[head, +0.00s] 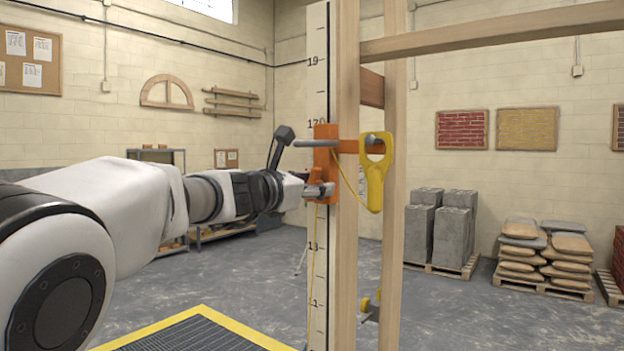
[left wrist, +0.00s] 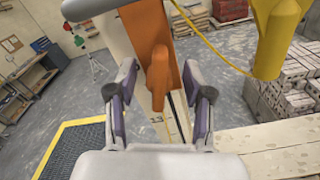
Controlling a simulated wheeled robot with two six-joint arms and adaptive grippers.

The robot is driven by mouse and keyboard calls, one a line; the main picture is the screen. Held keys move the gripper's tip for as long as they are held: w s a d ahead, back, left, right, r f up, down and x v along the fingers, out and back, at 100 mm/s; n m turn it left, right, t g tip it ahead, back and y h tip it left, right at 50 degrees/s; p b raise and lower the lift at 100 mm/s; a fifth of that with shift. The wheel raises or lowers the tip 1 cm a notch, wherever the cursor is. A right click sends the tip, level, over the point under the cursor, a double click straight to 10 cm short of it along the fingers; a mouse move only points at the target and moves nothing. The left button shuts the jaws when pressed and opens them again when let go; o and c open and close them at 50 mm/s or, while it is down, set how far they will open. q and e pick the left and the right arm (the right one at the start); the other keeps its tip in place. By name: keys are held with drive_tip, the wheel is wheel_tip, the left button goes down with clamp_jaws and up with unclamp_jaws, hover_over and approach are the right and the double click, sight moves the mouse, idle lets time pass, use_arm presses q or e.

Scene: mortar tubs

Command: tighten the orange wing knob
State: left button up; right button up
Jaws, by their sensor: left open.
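The orange wing knob (left wrist: 158,78) hangs from the orange clamp in the left wrist view. It lies between the two fingers of my left gripper (left wrist: 160,103), with a visible gap on each side. The fingers are open and seem to hold nothing. In the head view my left gripper (head: 316,191) reaches in from the left to the orange clamp (head: 325,158) on the marked white staff (head: 317,75). A gripper finger covers part of the knob area there. My right gripper is in neither view.
A yellow handle-shaped piece (head: 376,180) hangs beside the clamp, close to the gripper; a yellow cord runs near it. A wooden post (head: 347,260) stands right behind the staff. Grey blocks (head: 440,230) and stacked bags (head: 545,258) stand farther back. The floor left of the staff holds a yellow-edged grate (head: 200,333).

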use_arm(q)
drive_tip(key=shift+s+r, duration=0.15)
drive_tip(key=shift+s, duration=0.15)
drive_tip(key=shift+c, duration=1.3)
drive_tip(key=shift+s+a, duration=0.1)
drive_tip(key=shift+s, duration=0.05)
drive_tip(key=c, duration=0.5)
drive_tip(key=shift+a, duration=0.15)
clamp_jaws()
